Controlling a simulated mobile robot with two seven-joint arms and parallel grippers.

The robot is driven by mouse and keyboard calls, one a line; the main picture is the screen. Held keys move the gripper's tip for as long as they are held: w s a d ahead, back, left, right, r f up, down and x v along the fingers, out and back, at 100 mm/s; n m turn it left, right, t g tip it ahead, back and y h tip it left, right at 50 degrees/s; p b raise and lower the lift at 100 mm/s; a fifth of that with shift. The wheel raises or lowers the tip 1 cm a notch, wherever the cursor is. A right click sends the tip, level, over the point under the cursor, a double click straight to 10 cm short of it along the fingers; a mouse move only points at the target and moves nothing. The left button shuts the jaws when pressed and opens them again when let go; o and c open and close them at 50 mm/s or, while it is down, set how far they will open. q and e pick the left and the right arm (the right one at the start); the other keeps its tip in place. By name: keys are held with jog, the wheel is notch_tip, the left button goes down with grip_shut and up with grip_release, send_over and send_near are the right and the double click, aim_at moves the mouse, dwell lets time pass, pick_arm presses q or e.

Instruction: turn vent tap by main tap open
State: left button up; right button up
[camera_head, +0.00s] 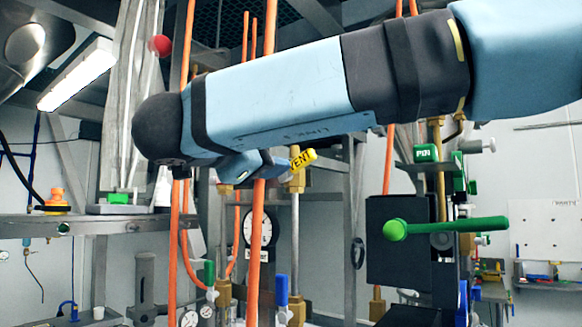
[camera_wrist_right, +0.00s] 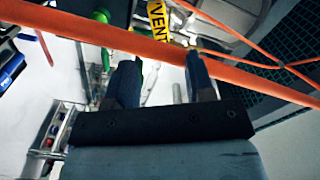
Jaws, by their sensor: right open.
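The vent tap's yellow handle, lettered VENT (camera_head: 303,159), sits on a brass fitting atop a thin upright pipe, near the middle of the head view. It also shows at the top of the right wrist view (camera_wrist_right: 160,18). My right gripper (camera_head: 266,165) is open just left of the handle, under my light blue arm. In the wrist view its two dark fingers (camera_wrist_right: 163,68) are apart, with the yellow handle beyond their tips. An orange tube (camera_wrist_right: 100,33) crosses that view at the fingertips; contact is unclear. I cannot tell which fitting is the main tap. My left gripper is not in view.
Upright orange tubes (camera_head: 257,240) run close to the gripper. A green lever (camera_head: 450,228) sticks out at right before a dark box. A round gauge (camera_head: 258,229) stands behind. A green PIN tag (camera_head: 426,153) and a blue tap handle (camera_head: 281,290) are nearby.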

jog(key=v, duration=0.4)
jog(key=shift+s+b, duration=0.1)
jog(key=shift+b, duration=0.2)
